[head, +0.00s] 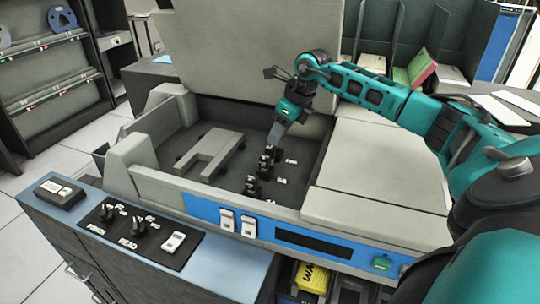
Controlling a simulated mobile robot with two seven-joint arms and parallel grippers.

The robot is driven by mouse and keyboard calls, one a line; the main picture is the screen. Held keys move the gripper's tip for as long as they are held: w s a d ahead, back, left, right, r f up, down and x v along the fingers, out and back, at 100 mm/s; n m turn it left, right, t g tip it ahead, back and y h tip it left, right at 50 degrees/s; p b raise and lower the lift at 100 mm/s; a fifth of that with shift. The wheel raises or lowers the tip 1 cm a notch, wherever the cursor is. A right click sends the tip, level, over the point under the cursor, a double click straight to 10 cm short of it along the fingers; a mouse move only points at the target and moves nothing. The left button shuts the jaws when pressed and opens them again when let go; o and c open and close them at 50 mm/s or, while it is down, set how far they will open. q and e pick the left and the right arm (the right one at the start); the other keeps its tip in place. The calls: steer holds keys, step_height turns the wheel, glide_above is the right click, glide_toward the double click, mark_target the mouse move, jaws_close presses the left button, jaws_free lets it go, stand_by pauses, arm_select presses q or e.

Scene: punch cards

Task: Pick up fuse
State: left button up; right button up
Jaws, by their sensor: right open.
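My right gripper (270,150) reaches down into the open bay of the grey machine (235,140). It is open, with its fingers close above a row of small black holders (252,187) on the bay floor. Small white labels lie beside these holders. The fuse is too small to tell apart from the dark holders and fingers, and the gripper may hide it. I cannot tell whether the fingers touch anything. My left gripper is not in view.
A raised grey lid (235,50) stands behind the bay. A light grey bracket (210,153) lies left in it, and a closed grey cover (375,180) is to the right. A switch panel (135,232) sits at the front left.

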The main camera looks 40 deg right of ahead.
mark_target(271, 148)
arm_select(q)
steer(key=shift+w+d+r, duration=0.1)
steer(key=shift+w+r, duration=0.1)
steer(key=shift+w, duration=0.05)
arm_select(e)
steer(key=shift+x, duration=3)
steer(key=shift+d, duration=0.1)
jaws_close()
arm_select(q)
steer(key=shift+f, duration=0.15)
